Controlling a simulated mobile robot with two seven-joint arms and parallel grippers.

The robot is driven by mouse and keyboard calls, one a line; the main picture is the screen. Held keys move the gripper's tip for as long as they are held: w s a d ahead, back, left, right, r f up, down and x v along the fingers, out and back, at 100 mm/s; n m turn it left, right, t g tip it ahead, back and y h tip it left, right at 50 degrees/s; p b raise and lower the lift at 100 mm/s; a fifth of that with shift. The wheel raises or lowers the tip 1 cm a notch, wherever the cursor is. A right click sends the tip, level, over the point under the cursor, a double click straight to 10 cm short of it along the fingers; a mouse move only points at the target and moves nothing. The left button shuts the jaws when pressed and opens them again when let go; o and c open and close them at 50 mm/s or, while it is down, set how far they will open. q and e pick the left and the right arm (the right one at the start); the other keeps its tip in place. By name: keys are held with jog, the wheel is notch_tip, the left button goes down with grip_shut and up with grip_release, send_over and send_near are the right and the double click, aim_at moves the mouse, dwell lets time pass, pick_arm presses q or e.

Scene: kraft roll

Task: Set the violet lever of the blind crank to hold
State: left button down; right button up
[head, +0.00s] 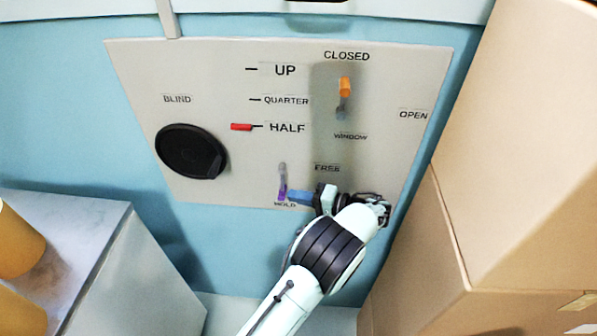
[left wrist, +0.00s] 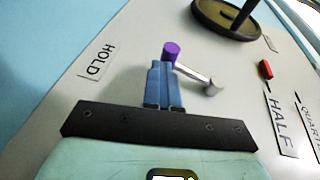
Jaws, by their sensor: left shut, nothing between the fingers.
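The violet lever (head: 282,193) is on the grey wall panel (head: 230,170). Its grey arm hangs down, with the violet end just above the HOLD label (head: 285,204). The FREE label (head: 327,168) is up and to the right. In the left wrist view the violet knob (left wrist: 171,51) is at the end of the arm towards HOLD. My left gripper (head: 292,195) is shut and empty, its blue fingertips right beside the violet end on its right; I cannot tell whether they touch. The blind's black round crank disc (head: 191,151) is at the panel's left. My right gripper is not in view.
A red pointer (head: 241,127) stands at HALF. An orange-ended window lever (head: 345,86) points up to CLOSED. Large cardboard boxes (head: 520,150) stand close on the right. A grey block (head: 130,270) with brown rolls (head: 15,240) stands at lower left.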

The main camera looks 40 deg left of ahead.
pick_arm(q)
notch_tip(320, 180, up, 20)
jog(key=shift+f+p, duration=0.2)
jog(key=shift+p, duration=0.55)
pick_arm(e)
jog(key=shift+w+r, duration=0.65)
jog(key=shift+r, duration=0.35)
pick_arm(q)
jog(key=shift+f, duration=0.1)
